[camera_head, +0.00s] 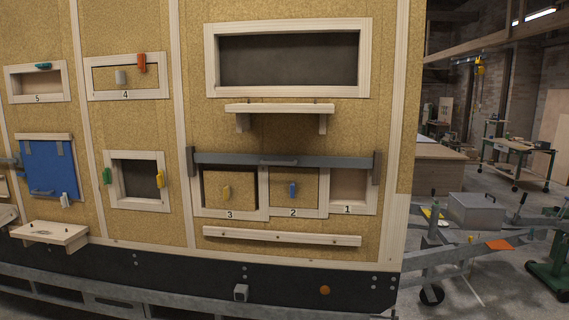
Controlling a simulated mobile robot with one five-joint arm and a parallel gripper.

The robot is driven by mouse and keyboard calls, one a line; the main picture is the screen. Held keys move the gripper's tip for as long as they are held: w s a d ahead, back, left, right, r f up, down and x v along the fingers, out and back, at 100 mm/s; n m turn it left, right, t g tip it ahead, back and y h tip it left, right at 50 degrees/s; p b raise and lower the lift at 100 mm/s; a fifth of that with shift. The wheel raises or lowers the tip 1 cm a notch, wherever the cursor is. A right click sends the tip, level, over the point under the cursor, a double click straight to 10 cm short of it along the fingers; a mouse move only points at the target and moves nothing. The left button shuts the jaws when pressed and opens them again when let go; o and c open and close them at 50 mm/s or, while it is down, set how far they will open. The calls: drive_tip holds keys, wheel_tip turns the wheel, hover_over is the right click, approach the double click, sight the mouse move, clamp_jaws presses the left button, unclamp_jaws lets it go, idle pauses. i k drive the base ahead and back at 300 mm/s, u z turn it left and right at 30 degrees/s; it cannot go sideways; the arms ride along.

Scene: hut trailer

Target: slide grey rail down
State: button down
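The grey rail (235,158) is a long horizontal bar on the trailer wall. It lies across the top of the row of compartments marked 3, 2 and 1, and a small grey handle (278,162) sits near its middle. Its ends meet dark upright brackets, a left one (190,161) and a right one (377,166). Compartment 1 (348,185) looks open. My gripper is not in view.
A wooden shelf (280,107) juts out above the rail, and a wooden ledge (282,237) runs below the compartments. Another small shelf (48,232) sticks out at the lower left. A metal trailer frame and a grey box (476,212) stand right of the wall.

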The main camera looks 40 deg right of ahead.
sight(204, 158)
drive_tip(key=u, duration=0.1)
drive_tip(key=i, duration=0.95)
drive_tip(key=z, duration=0.1)
